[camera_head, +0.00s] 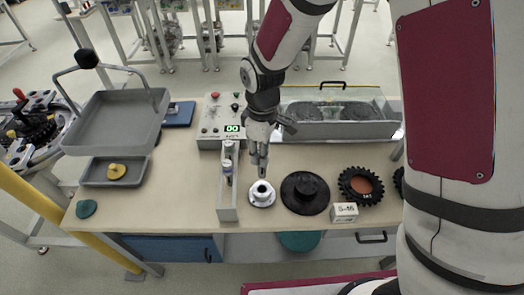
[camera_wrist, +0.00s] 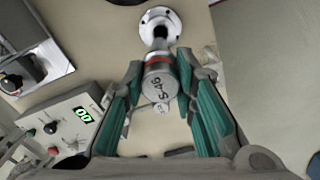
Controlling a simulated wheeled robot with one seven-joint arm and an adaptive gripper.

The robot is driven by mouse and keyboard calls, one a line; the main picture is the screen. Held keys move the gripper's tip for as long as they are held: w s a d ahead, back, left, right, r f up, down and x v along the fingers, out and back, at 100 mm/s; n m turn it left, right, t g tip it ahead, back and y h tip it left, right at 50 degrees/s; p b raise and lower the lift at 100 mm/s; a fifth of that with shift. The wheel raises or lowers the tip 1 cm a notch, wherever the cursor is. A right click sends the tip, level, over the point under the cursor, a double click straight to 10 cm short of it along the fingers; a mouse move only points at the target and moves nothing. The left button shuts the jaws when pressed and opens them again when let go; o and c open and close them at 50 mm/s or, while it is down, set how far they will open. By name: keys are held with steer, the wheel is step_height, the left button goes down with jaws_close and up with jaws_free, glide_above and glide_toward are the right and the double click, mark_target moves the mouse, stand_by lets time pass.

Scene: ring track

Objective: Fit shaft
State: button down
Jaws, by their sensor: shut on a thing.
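My gripper (camera_head: 261,168) points down over the table, just above a white flanged hub (camera_head: 262,193). In the wrist view, my gripper (camera_wrist: 163,95) has its green-padded fingers on both sides of a metal shaft (camera_wrist: 160,80) marked S-46, with a red band. The shaft is in line with the hub's central hole, and the hub also shows at the top of the wrist view (camera_wrist: 172,22). I cannot tell whether the shaft's far end is inside the hole or just above it.
A grey upright holder (camera_head: 228,205) with a metal part stands left of the hub. A black disc (camera_head: 305,193), a black toothed wheel (camera_head: 360,186) and a white label block (camera_head: 344,211) lie right. A control box (camera_head: 220,120) reading 00 and a glass-fronted case (camera_head: 335,115) stand behind.

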mark_target(262, 176)
steer(key=shift+f+b, duration=0.8)
steer(key=shift+f, duration=2)
steer(key=shift+f+b, duration=0.7)
steer(key=shift+f, duration=1.9)
steer(key=c, duration=1.2)
jaws_free()
step_height(262, 176, up, 12)
steer(key=shift+r, duration=0.1)
